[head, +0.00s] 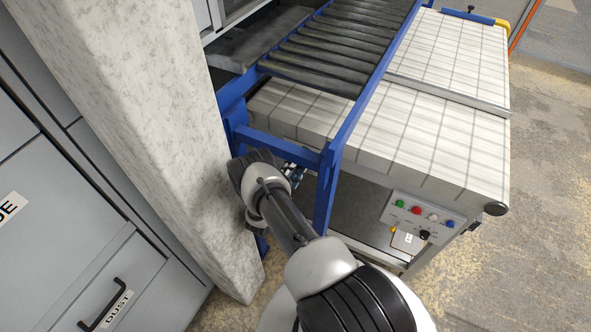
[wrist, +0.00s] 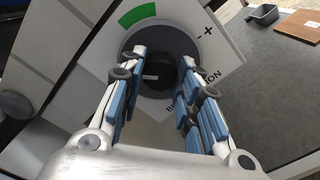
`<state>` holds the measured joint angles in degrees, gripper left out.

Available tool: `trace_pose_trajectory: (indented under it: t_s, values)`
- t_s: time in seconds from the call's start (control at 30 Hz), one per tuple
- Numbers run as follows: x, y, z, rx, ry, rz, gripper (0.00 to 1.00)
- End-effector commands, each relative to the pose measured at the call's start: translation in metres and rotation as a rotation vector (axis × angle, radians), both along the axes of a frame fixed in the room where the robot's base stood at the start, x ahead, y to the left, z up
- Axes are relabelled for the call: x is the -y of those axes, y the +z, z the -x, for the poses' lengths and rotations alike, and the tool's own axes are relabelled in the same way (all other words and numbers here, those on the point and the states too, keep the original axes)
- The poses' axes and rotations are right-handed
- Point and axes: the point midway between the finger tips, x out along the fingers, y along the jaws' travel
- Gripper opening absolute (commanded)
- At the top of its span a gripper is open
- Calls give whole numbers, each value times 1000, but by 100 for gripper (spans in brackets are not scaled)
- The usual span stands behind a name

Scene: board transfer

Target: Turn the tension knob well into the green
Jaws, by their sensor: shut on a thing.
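In the wrist view the tension knob (wrist: 158,82) is a dark round knob with a short pale mark on its face. It sits on a pale label plate (wrist: 215,45) with a green arc (wrist: 137,14) above and left of the knob, a "- +" sign and partly hidden lettering. My gripper (wrist: 155,68) has its blue-padded fingers on both sides of the knob and is shut on it. The pale mark lies away from the green arc; its exact pointing is hard to tell. In the head view my gripper (head: 291,173) is mostly hidden behind my arm, by the blue frame; the knob is hidden there.
A concrete pillar (head: 130,130) stands close left of my arm. The blue frame (head: 328,185) carries a roller conveyor (head: 330,45). A button panel (head: 422,216) is at right.

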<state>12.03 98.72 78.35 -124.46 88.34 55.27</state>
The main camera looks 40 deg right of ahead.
Motion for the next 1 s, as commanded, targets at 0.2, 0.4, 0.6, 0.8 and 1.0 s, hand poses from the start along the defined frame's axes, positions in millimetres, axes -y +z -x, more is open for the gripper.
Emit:
trace_pose_trajectory:
  t_s: [0.2, 0.4, 0.6, 0.8, 1.0]
  values:
    - [0, -1, -1, 191, 1, -78, 7]
    - [0, 0, -1, 366, 0, -151, 7]
    - [0, 0, -1, 543, 1, -224, 7]
    - [0, 0, -1, 708, 2, -293, 7]
    - [0, 0, -1, 845, 2, -349, 7]
